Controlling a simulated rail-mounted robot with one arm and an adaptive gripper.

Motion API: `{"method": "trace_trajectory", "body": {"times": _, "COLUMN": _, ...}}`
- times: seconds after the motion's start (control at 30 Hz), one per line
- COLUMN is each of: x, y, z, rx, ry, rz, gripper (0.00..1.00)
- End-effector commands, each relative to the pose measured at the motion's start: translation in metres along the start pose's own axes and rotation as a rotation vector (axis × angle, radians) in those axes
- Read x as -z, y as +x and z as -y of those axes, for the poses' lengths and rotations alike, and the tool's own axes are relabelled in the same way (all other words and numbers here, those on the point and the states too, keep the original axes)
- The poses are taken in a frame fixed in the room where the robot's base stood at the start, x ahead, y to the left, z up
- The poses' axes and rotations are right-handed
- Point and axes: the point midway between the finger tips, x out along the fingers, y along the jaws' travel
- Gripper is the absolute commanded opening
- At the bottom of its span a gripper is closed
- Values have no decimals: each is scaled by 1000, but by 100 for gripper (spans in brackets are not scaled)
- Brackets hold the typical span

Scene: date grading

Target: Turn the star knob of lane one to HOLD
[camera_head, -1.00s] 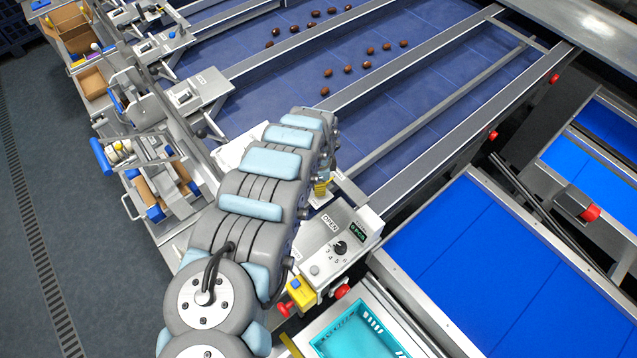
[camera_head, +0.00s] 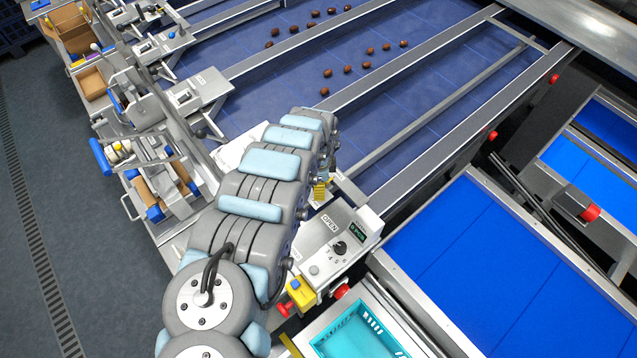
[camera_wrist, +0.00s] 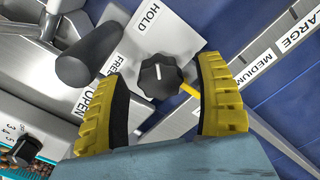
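In the wrist view the black star knob (camera_wrist: 163,82) sits on a light panel, with a short white mark on its top and a yellow strip at its lower right. The HOLD label (camera_wrist: 148,17) is above it, the FREE label (camera_wrist: 114,64) to its left, and the OPEN label (camera_wrist: 91,104) lower left. My gripper (camera_wrist: 164,72) has its two yellow ribbed fingers apart, one on each side of the knob, with visible gaps. I cannot tell how deep the fingers reach. In the head view my arm hides the knob; a yellow finger shows (camera_head: 320,190).
A dark cylindrical handle (camera_wrist: 90,54) stands close to the left finger. A metal rail (camera_wrist: 262,60) with size labels runs on the right. In the head view a control box (camera_head: 335,245) with a dial is beside my arm. Dates (camera_head: 368,64) lie on the blue lanes.

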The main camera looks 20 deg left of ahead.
Motion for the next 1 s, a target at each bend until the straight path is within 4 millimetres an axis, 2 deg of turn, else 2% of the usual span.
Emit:
{"method": "trace_trajectory", "body": {"times": 0.23, "x": 0, "y": -3, "z": 0, "rx": 1, "ry": 0, "rz": 0, "gripper": 70}}
{"method": "trace_trajectory", "body": {"times": 0.37, "x": 0, "y": -11, "z": 1, "rx": 1, "ry": 0, "rz": 0, "gripper": 70}}
{"method": "trace_trajectory", "body": {"times": 1.0, "x": -2, "y": -78, "z": 2, "rx": 3, "ry": -1, "rz": 2, "gripper": 70}}
